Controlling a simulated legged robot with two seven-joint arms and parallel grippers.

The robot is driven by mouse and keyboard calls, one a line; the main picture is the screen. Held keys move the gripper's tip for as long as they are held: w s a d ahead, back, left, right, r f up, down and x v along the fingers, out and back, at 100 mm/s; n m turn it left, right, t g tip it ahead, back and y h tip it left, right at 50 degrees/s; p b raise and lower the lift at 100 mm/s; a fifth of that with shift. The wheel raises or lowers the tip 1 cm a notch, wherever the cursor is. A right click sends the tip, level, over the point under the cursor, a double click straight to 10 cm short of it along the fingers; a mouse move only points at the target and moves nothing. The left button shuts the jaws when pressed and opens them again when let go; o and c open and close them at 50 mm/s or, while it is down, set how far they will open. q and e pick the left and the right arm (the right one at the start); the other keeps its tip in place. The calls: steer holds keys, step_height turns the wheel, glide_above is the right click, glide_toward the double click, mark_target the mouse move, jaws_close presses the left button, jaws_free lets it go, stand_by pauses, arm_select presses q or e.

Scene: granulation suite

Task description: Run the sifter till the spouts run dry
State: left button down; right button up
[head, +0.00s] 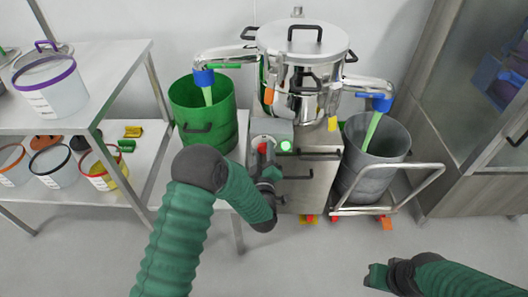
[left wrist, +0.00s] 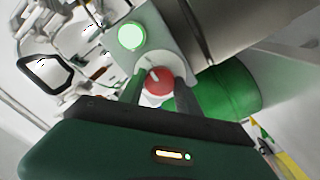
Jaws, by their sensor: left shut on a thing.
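The steel sifter (head: 300,60) stands at the back centre with its lid on. A green stream hangs from the blue-collared left spout (head: 203,77) into the green bin (head: 222,120). Another runs from the right spout (head: 382,103) into the grey bin (head: 375,150). On the control box in front, a green lamp (head: 286,146) is lit; it also shows in the left wrist view (left wrist: 131,36). My left gripper (head: 264,160) is shut on the red knob (left wrist: 158,82), one finger each side. My right gripper (head: 376,276) is low at the right, partly in view; its jaw gap is unclear.
The grey bin stands on a wheeled trolley (head: 410,190). A steel shelf table (head: 110,75) at the left holds several lidded tubs. A glass-fronted cabinet (head: 470,90) stands at the right. The floor (head: 315,260) in front is clear.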

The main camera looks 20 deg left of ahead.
arm_select(q)
steer(key=c, duration=0.9)
jaws_free()
steer(key=shift+d+f, duration=0.1)
steer(key=shift+f, duration=0.3)
steer(key=shift+o, duration=0.2)
steer(key=shift+r, duration=0.15)
steer(key=shift+s+r, duration=0.1)
steer(key=shift+s, duration=0.05)
steer(key=p+v, duration=0.3)
steer(key=v, duration=1.3)
steer(key=shift+s, duration=0.3)
steer(key=shift+d, duration=0.1)
